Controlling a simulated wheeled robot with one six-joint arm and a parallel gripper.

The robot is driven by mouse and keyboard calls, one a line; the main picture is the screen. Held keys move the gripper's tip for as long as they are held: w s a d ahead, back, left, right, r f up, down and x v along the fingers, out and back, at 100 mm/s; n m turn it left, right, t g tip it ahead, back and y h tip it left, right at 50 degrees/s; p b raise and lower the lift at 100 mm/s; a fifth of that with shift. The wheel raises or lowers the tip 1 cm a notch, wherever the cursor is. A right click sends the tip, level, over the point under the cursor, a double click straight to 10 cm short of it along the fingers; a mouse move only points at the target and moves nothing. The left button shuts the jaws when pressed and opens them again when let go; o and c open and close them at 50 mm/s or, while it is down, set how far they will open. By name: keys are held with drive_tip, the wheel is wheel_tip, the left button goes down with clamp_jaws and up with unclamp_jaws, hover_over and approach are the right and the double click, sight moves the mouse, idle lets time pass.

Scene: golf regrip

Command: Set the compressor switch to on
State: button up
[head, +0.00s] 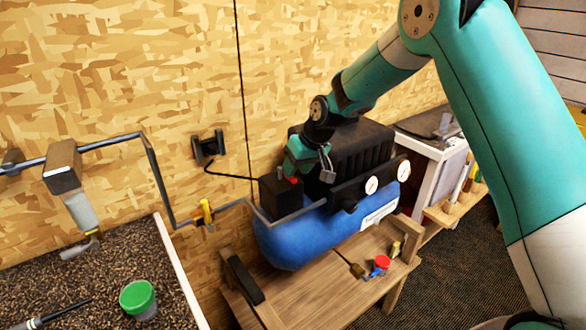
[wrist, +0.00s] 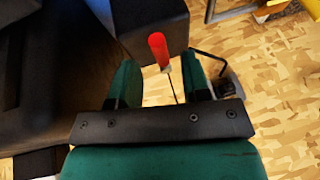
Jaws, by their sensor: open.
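The compressor is a blue tank (head: 300,240) with a black motor on top, standing on a wooden bench. Its switch is a small lever with a red tip (head: 293,180) on a black box (head: 280,197) at the tank's left end. My gripper (head: 308,168) is over this box, close to the lever. In the wrist view my gripper (wrist: 159,78) is open, and the red-tipped lever (wrist: 158,47) shows in the gap between its two green fingers, towards their tips. I cannot tell whether either finger touches the lever. The box (wrist: 150,20) is beyond the fingertips.
Two gauges (head: 371,185) sit on the compressor's front. A yellow-handled valve (head: 206,211) is on the pipe at left. A wall outlet (head: 208,146) with a cable is behind. Small red and blue parts (head: 382,263) lie on the bench (head: 310,297). A green-lidded cup (head: 138,296) stands at lower left.

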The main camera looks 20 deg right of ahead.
drive_tip(key=shift+x, duration=1.2)
clamp_jaws()
